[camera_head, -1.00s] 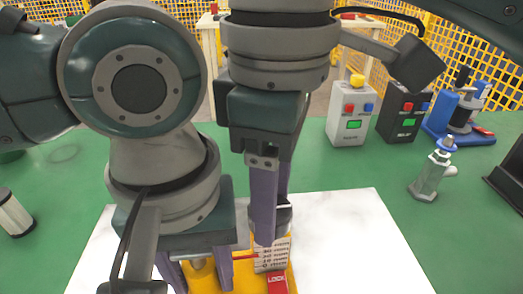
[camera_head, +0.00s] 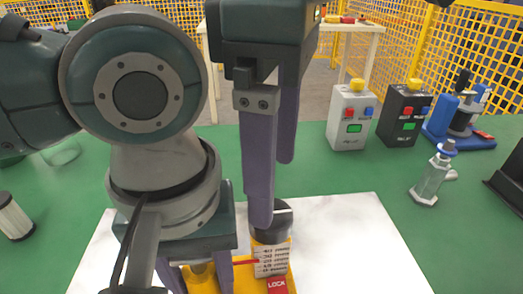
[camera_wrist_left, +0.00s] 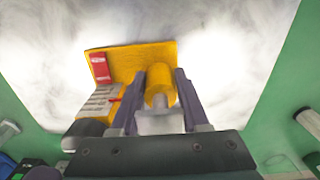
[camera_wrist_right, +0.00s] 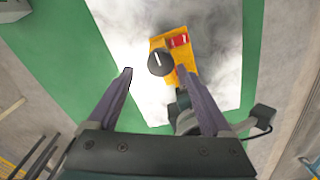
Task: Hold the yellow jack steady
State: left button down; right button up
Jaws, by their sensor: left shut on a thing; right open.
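The yellow jack has a flat yellow base (camera_wrist_left: 140,55) on a white sheet, with a yellow post (camera_wrist_left: 159,86). My left gripper (camera_wrist_left: 158,76) is shut on the post, a finger on each side. It hides much of the jack in the head view. My right gripper (camera_head: 274,190) is open above the knob. In the right wrist view its fingers are wide apart, with the knob beyond them and clear of them.
The white sheet (camera_head: 355,235) lies on a green table (camera_head: 345,173). A white button box (camera_head: 350,117), a black button box (camera_head: 402,115), a blue fixture (camera_head: 458,120) and a grey fitting with a blue cap (camera_head: 432,175) stand right. A white cylinder (camera_head: 13,215) is left. The sheet's right side is bare.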

notch_tip(320, 180, up, 7)
dwell(0.3)
pick_arm(q)
jog(key=shift+c, duration=1.6)
grip_release()
